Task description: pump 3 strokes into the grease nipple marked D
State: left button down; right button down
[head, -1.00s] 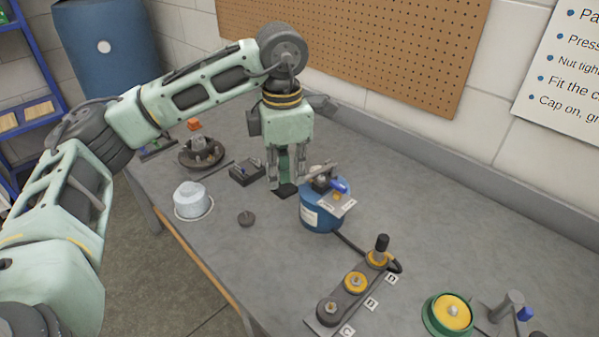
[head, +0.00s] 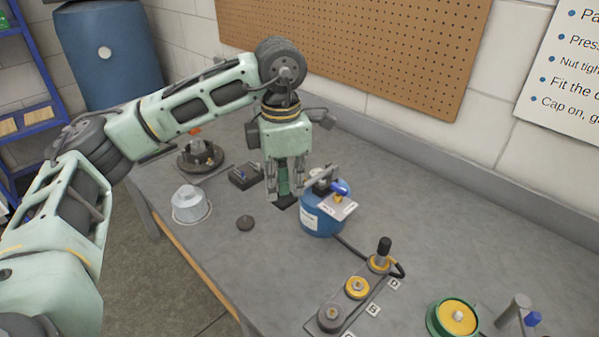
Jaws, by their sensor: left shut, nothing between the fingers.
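The blue grease pump (head: 316,222) stands on the bench, with a grey lever on top and a small plate with a blue part. A dark hose runs from it to a black coupler (head: 384,246), upright on the far fitting of a grey strip. The tag beside that fitting reads D (head: 394,284). A yellow-ringed fitting (head: 357,287) and a dark grey one (head: 330,317) sit nearer. My left gripper (head: 285,197) points down, shut and empty, just left of the pump's lever; whether it touches the lever I cannot tell. My right gripper is out of view.
A silver cap-like part (head: 190,203), a small dark knob (head: 245,222), a dark block (head: 245,175) and a round dark hub (head: 200,155) lie left. A green and yellow wheel (head: 453,318) is at the front right.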

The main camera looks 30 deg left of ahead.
pick_arm(q)
jog(key=shift+f+b, duration=0.95)
jog(key=shift+f, duration=0.25)
jog(key=shift+r, duration=0.25)
notch_tip(320, 180, up, 12)
jog(key=p, duration=0.8)
jog(key=shift+w+d+p, duration=0.15)
jog(key=shift+w+p, duration=0.15)
jog(key=shift+w, duration=0.15)
